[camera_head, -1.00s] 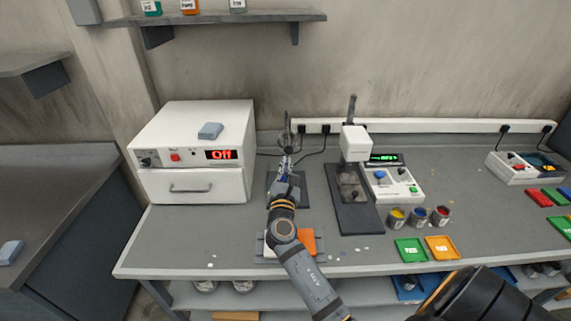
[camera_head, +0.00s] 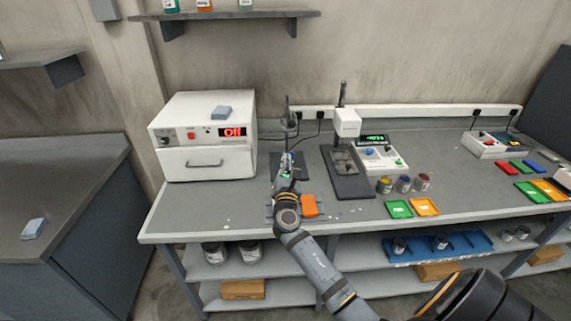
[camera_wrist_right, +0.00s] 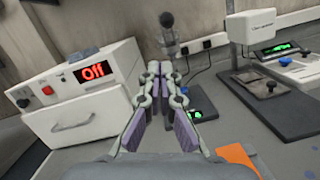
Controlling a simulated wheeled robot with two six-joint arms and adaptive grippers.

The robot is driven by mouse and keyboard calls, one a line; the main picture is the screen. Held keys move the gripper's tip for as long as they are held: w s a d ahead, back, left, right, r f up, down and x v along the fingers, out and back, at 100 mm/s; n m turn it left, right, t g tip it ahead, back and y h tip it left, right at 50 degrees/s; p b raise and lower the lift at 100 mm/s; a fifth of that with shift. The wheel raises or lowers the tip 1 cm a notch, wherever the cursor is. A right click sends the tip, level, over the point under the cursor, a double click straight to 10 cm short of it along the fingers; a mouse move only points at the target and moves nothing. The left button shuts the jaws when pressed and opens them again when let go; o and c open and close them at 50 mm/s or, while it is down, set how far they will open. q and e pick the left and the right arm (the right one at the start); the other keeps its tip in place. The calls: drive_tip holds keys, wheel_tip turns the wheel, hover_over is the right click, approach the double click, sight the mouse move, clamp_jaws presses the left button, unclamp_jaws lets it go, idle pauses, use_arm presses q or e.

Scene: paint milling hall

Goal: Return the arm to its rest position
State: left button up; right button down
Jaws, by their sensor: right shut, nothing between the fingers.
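My right gripper (camera_head: 287,158) reaches over the grey bench (camera_head: 240,200) in the head view, in front of a small stand (camera_head: 289,118) and to the right of the white oven. In the right wrist view the gripper (camera_wrist_right: 160,70) has its fingertips together with nothing between them. It is above the bench and apart from the oven. My right arm comes up from the bottom of the head view and covers part of an orange item (camera_head: 309,205) on the bench. My left gripper is not in view.
The white oven (camera_head: 205,140) reads Off, with its drawer closed and a blue-grey block (camera_head: 221,112) on top. To the right are a dark-based press (camera_head: 347,160), a scale (camera_head: 380,155), paint cups (camera_head: 404,184) and green and orange trays (camera_head: 425,206). A shelf (camera_head: 240,16) hangs above.

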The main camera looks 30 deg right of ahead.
drive_tip(key=s+f+m+g+y, duration=0.2)
drive_tip(key=s+f+m+g, duration=0.5)
drive_tip(key=s+f+m, duration=0.65)
drive_tip(key=s+a+f+m+g+y, duration=0.2)
drive_tip(key=s+a+m+g+y, duration=0.15)
drive_tip(key=s+a+m, duration=0.35)
drive_tip(key=s+a+f+m+g+y, duration=0.35)
drive_tip(key=s+a+y, duration=0.2)
drive_tip(key=s, duration=0.35)
wheel_tip(320, 180, down, 27)
drive_tip(key=s+d+m, duration=0.1)
drive_tip(key=s+d, duration=0.1)
drive_tip(key=s, duration=0.1)
drive_tip(key=s+f+g, duration=0.1)
drive_tip(key=s+f, duration=1.4)
drive_tip(key=s, duration=0.3)
drive_tip(key=shift+d+f+h, duration=0.2)
drive_tip(key=shift+d+h, duration=0.1)
drive_tip(key=shift+d, duration=0.15)
